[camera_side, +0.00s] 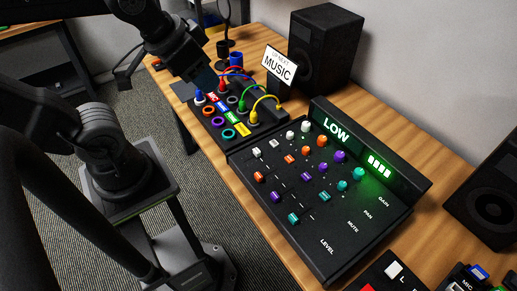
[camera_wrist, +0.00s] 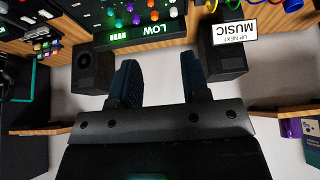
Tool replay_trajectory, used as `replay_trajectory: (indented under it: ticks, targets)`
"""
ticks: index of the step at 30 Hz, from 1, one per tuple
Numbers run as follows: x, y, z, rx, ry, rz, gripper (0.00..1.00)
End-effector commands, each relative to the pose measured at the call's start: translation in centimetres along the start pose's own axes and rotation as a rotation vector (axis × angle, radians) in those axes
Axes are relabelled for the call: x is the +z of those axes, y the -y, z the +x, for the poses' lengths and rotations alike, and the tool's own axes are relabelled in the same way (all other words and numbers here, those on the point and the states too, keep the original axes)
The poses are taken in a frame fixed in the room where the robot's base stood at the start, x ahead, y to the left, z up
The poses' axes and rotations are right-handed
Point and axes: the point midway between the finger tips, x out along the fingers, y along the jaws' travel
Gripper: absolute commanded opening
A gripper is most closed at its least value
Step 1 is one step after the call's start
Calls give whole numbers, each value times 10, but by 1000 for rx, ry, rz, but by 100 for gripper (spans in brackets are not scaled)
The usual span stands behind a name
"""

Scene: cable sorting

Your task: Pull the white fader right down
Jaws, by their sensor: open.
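In the side view, the white fader (camera_side: 257,152) is a small white cap at the upper left of the black mixer panel (camera_side: 318,262). It sits near the white square button, further up its track than the orange fader (camera_side: 258,177), purple fader (camera_side: 274,197) and teal fader (camera_side: 293,217). My gripper (camera_side: 205,80) is up and left of the mixer, above the cable panel, apart from the fader. In the wrist view, the two blue-black fingers (camera_wrist: 160,72) are spread wide with nothing between them. I cannot make out the white fader there.
A cable panel (camera_side: 214,127) with coloured plugs stands beside the mixer. A "MUSIC" sign (camera_side: 279,64) and a black speaker (camera_side: 325,45) stand behind. The mixer's raised display (camera_side: 337,133) reads "LOW". Another speaker (camera_side: 487,205) and more gear lie at the right.

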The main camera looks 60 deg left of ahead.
Motion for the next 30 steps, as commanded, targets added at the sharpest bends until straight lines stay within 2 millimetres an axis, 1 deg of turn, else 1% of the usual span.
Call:
replay_trajectory:
  ticks: [13,17,20,23,26,27,29,30]
  targets:
    - [0,0,0,0,2,-4,43]
    - [-7,1,9,-3,33,-86,43]
    - [-18,3,27,-15,86,-242,43]
    - [-30,5,54,-43,154,-454,43]
    - [-40,8,84,-85,218,-678,43]
    - [-43,10,97,-107,241,-767,43]
    - [-46,12,117,-143,274,-900,43]
    - [-46,13,131,-169,295,-987,43]
